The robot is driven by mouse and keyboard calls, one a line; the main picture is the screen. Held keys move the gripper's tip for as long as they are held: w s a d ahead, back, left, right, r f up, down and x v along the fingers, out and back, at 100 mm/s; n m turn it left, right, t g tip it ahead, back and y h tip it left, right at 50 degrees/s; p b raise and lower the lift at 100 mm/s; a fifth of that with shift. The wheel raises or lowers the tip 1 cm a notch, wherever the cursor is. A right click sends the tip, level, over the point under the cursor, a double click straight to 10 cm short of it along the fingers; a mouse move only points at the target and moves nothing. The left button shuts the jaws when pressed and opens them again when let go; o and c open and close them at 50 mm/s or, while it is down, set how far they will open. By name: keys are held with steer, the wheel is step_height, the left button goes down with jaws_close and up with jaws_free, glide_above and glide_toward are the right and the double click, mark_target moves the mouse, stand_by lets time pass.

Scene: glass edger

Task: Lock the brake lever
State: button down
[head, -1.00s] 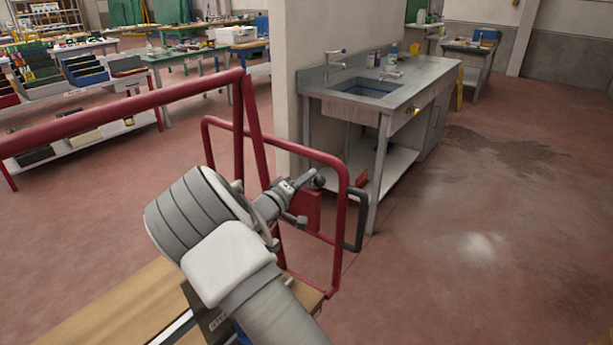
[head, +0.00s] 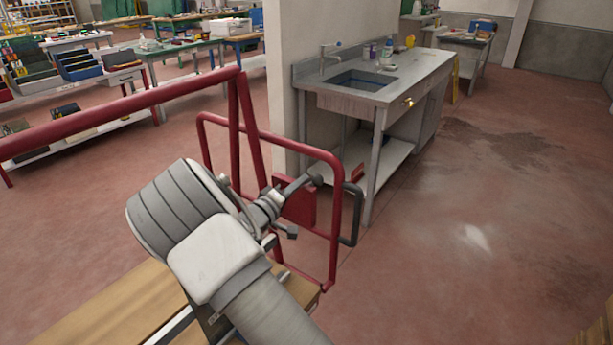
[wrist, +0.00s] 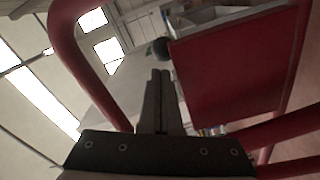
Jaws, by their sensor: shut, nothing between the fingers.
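The brake lever appears as a short grey rod with a dark ball knob (head: 316,180) beside a red plate (head: 298,206) on the red tube frame. In the wrist view the dark knob (wrist: 160,48) is just beyond my fingertips, with the red plate (wrist: 235,65) to the right. My gripper (head: 286,190) is close to the lever. In the wrist view its two dark fingers (wrist: 160,75) are together, with nothing between them. I cannot tell whether the fingertips touch the lever. The lever's pivot is hidden.
Red tubes (head: 335,225) surround my gripper closely, with a black loop handle (head: 353,213) on the right. A wooden top (head: 110,318) lies below my arm. A sink bench (head: 420,72) stands beyond, beside a wall. Open floor (head: 480,240) lies to the right.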

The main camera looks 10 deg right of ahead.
steer(key=p+v, duration=0.1)
steer(key=v, duration=1.2)
steer(key=shift+s+a, duration=0.25)
steer(key=shift+s, duration=0.05)
steer(key=w+a+r+m+g+p, duration=0.1)
steer(key=w+r+m+g+p, duration=0.3)
steer(key=p, duration=0.5)
steer(key=w+r+m, duration=0.1)
steer(key=w, duration=0.1)
steer(key=shift+w+m+g+h, duration=0.3)
steer(key=shift+w+h, duration=0.05)
steer(key=shift+h, duration=0.05)
steer(key=shift+a, duration=0.15)
steer(key=x, duration=0.4)
steer(key=s+x, duration=0.1)
steer(key=x, duration=0.3)
steer(key=f+p+x, duration=0.1)
steer(key=x, duration=0.3)
steer(key=shift+s+d+f, duration=0.1)
steer(key=shift+s+d, duration=0.2)
steer(key=shift+d, duration=0.2)
steer(key=shift+d+f, duration=0.25)
steer(key=shift+d, duration=0.1)
